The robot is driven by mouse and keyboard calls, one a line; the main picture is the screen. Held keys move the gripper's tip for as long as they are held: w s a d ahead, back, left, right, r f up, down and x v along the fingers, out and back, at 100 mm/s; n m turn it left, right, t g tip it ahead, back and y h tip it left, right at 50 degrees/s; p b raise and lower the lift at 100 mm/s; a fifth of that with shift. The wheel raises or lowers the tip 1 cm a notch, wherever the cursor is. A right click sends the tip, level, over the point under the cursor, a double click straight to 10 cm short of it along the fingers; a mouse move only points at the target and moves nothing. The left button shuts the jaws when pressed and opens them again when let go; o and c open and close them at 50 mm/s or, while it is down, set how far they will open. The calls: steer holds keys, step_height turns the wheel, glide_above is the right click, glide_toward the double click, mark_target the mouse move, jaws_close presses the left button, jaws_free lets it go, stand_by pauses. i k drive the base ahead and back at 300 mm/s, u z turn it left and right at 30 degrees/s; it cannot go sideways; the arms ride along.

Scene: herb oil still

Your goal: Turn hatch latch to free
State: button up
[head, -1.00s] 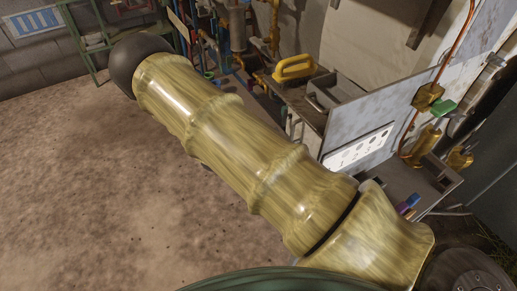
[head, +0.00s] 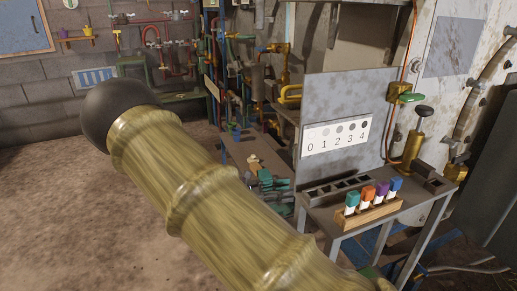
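No hatch latch can be made out for certain. A large pale, rust-stained panel (head: 455,45) stands at the right in the head view, with a curved bar (head: 470,95) and small dark fittings along its right part. I cannot tell whether one of these is the latch. My arm's thick yellow-green link with a black rounded end crosses the lower left and centre and hides what is behind it. My gripper cannot be identified in the view.
A grey bench holds a rack of colored-capped vials (head: 373,203) before a panel with a numbered card (head: 336,137). Pipes fill the back. Floor at left is clear.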

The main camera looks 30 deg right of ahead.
mark_target(292, 145)
steer(key=u, duration=2.35)
steer(key=k, duration=0.25)
steer(key=z, duration=2.35)
steer(key=i, duration=1)
